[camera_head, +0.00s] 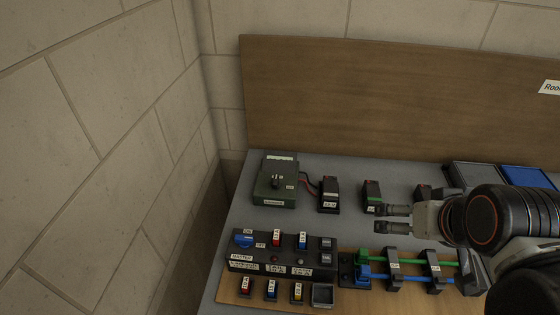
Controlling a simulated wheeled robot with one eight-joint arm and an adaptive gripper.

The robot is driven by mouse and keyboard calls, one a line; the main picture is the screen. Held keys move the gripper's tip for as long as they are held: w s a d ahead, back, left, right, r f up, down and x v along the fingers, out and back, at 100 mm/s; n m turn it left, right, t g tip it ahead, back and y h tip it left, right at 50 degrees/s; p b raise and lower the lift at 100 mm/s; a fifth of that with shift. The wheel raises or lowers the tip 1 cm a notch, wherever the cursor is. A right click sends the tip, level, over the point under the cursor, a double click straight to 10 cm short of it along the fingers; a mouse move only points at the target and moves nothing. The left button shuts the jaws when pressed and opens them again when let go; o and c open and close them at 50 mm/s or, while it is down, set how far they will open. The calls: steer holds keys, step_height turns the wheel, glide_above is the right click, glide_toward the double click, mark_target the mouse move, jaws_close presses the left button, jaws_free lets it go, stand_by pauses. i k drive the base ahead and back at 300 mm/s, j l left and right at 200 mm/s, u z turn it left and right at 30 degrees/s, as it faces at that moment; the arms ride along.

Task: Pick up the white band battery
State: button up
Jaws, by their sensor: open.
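Several small dark battery-like blocks with reddish tops stand in a row on the grey bench. One block (329,193) carries a white label and has a cable running to a green box. A second block (371,194) shows a green band, close to my gripper. A third block (423,191) is partly hidden behind my gripper.
The dark green box (275,184) stands at the back left. In front are a black switch panel (268,265) and a rack with green and blue rods (407,277). Grey and blue trays (526,177) are at the back right. A wooden board (380,100) rises behind the bench (234,215).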

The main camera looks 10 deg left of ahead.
mark_target(330, 194)
steer(key=l+u, duration=0.25)
steer(key=l, duration=0.25)
steer(key=k+l+u, duration=0.1)
steer(key=l+u, duration=0.15)
steer(key=l, duration=0.25)
steer(key=k+l+u, duration=0.25)
steer(key=l, duration=0.25)
steer(key=i, duration=0.1)
